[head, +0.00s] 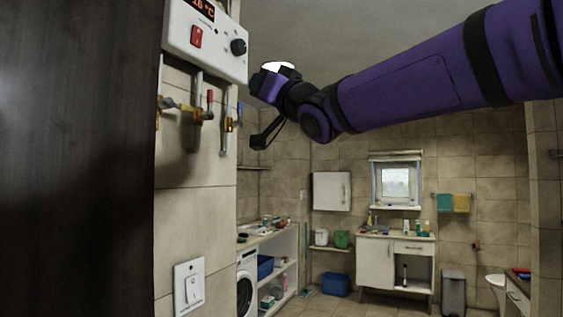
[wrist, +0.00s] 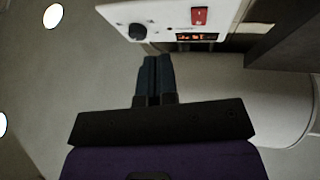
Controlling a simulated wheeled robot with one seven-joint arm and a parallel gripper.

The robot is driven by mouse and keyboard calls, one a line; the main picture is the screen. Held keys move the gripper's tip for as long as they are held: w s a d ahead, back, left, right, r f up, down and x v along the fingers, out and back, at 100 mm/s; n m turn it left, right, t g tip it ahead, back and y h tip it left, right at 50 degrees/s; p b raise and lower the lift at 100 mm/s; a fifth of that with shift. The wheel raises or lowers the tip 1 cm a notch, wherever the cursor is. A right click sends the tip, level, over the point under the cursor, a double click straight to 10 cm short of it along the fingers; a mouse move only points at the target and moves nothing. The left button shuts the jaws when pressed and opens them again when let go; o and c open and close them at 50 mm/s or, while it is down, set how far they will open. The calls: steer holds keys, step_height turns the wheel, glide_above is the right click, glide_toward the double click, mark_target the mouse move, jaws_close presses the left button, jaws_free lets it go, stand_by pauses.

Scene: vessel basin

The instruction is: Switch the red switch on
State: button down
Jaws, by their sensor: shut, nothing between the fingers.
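The red switch (head: 196,37) is a small rocker on a white heater panel (head: 225,62) at the upper left of the head view, beside a black knob (head: 238,47) and below a lit red temperature display (head: 203,8). In the wrist view the red switch (wrist: 199,16) shows at the top, next to the display (wrist: 197,37) and the knob (wrist: 137,31). My gripper (wrist: 154,60) is shut and empty, its two dark fingers side by side. It is apart from the switch. In the head view my arm reaches in from the right, and my gripper (head: 256,143) is right of the panel.
Pipes with a red-handled valve (head: 210,105) and a blue-handled valve (head: 239,114) hang below the panel. A white wall switch (head: 189,287) is lower down. A dark door or cabinet side (head: 75,160) fills the left. The room opens behind, with a washing machine (head: 246,290).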

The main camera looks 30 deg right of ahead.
steer(key=s+d+f+m+g+h, duration=0.1)
steer(key=d+f+m+g+h, duration=0.1)
steer(key=f, duration=0.5)
steer(key=s+d+f+m+g+h, duration=0.1)
steer(key=d+f+g+h, duration=0.1)
steer(key=f+h, duration=0.3)
steer(key=shift+f+m+g, duration=0.4)
steer(key=shift+f+g, duration=0.5)
steer(key=shift+f, duration=0.8)
steer(key=s+a+f+n+g, duration=0.1)
steer(key=s+f+g, duration=0.5)
steer(key=f, duration=0.6)
steer(key=s+a+f+n+g, duration=0.1)
steer(key=s+f+g, duration=0.5)
steer(key=s+f, duration=0.4)
step_height(320, 180, down, 2)
steer(key=shift+s+a+f+y, duration=0.15)
steer(key=shift+s+a+y, duration=0.1)
steer(key=shift+s+y, duration=0.15)
steer(key=shift+w, duration=0.15)
